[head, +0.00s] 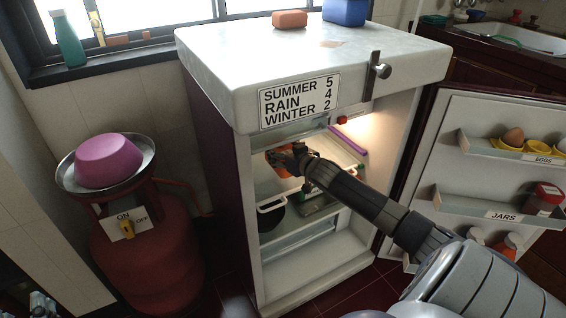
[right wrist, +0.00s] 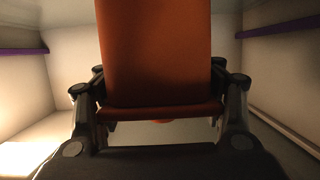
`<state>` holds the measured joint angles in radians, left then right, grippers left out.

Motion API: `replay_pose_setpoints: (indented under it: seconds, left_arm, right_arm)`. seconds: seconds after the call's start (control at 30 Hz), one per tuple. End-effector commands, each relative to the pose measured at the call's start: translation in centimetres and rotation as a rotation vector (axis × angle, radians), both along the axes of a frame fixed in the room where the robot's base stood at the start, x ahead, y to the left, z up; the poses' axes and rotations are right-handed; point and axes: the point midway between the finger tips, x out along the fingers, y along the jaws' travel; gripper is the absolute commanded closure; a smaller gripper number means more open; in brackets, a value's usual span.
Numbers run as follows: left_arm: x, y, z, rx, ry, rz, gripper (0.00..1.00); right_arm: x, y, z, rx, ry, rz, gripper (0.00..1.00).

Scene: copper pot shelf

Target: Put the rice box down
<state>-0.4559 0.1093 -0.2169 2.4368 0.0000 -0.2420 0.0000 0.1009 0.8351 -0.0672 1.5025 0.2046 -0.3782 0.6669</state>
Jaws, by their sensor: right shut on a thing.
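My right gripper (head: 290,152) reaches into the open fridge and is shut on an orange box, taken as the rice box (head: 284,168). In the right wrist view the box (right wrist: 155,55) stands between the two fingers (right wrist: 160,112), its flat orange face filling the upper middle. In the head view the gripper covers most of the box. It is in the upper compartment, at the left. Whether its base touches the shelf (head: 268,188) cannot be told.
A black container with a white rim (head: 270,218) sits lower left in the fridge, with a green item (head: 318,203) beside it. A purple strip (head: 347,140) runs along the right inside. The open door (head: 460,170) holds eggs and jars. The fridge top (head: 240,45) is mostly clear.

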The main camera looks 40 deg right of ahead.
Motion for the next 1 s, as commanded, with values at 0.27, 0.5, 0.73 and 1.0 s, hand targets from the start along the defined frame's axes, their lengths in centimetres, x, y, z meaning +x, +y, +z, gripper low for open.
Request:
replay_pose_setpoints:
  seconds: [0.27, 0.5, 0.73, 1.0]
  left_arm:
    - [-0.7, -0.3, 3.2, -0.048, -0.176, -0.011, 0.6]
    - [-2.6, -0.3, 7.2, -0.108, -0.392, -0.023, 0.6]
    - [-3.3, -0.3, 8.3, -0.125, -0.45, -0.026, 0.6]
    - [-3.3, -0.3, 8.3, -0.124, -0.447, -0.026, 0.6]
  right_arm:
    - [0.1, 0.0, -1.5, -0.003, -0.004, 0.002, 0.73]
    - [0.1, 0.0, -3.0, -0.001, -0.004, 0.002, 0.73]
    - [0.1, 0.0, -3.3, -0.002, -0.005, 0.002, 0.73]
    - [0.0, 0.0, -3.5, -0.002, 0.0, 0.002, 0.14]
